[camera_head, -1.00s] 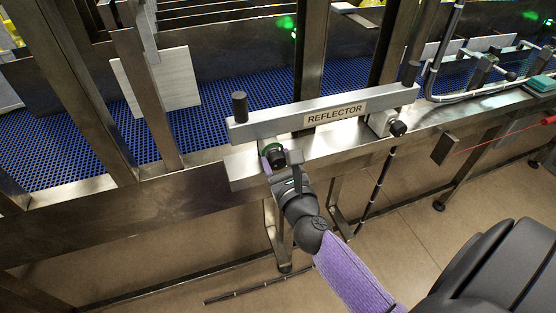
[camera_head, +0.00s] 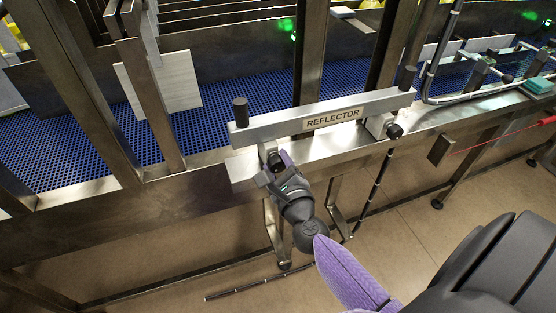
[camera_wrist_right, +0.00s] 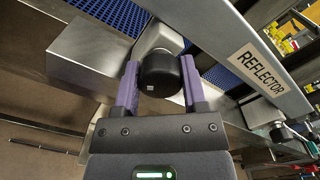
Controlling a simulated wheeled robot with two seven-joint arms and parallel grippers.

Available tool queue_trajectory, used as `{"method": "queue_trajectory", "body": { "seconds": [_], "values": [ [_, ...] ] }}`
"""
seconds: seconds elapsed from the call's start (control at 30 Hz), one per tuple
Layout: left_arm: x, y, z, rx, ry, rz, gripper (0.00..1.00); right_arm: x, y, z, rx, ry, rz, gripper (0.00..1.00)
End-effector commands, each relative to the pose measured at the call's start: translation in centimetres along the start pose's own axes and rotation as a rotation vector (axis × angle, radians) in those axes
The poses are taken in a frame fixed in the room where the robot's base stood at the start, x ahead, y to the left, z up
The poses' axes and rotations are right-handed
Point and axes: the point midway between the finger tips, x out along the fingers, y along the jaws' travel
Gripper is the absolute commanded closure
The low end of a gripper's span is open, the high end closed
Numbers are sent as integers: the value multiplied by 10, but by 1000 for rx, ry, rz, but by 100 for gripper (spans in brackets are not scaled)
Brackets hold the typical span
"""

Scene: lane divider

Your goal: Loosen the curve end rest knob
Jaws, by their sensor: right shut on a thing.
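A grey bar labelled REFLECTOR (camera_head: 270,128) spans two rests on the steel side rail. A dark knob (camera_head: 274,160) is on the rest near the bar's left end. In the right wrist view this black round knob (camera_wrist_right: 160,75) sits between two purple fingers. My right gripper (camera_head: 277,166) is shut on it, one finger on each side. A second black knob (camera_head: 394,131) is at the rest near the bar's right end and stands free. No label shows which rest is the curve end. My left gripper is not in view.
A blue mesh conveyor belt (camera_head: 75,150) runs behind the bar. Steel uprights (camera_head: 310,50) stand close behind it. A curved metal guide rail (camera_head: 480,96) and a red-handled tool (camera_head: 546,121) are at the right. Floor in front is mostly clear.

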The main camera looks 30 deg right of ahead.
Motion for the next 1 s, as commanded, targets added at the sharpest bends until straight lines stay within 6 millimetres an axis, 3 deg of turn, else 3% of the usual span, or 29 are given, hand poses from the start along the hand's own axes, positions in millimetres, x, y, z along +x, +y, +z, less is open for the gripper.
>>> {"method": "queue_trajectory", "body": {
  "seconds": [0.37,1.0],
  "values": [
    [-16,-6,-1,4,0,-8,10,0,-1,2,-356,0,0,100],
    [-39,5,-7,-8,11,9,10,0,0,1,-894,0,0,100]
  ]
}}
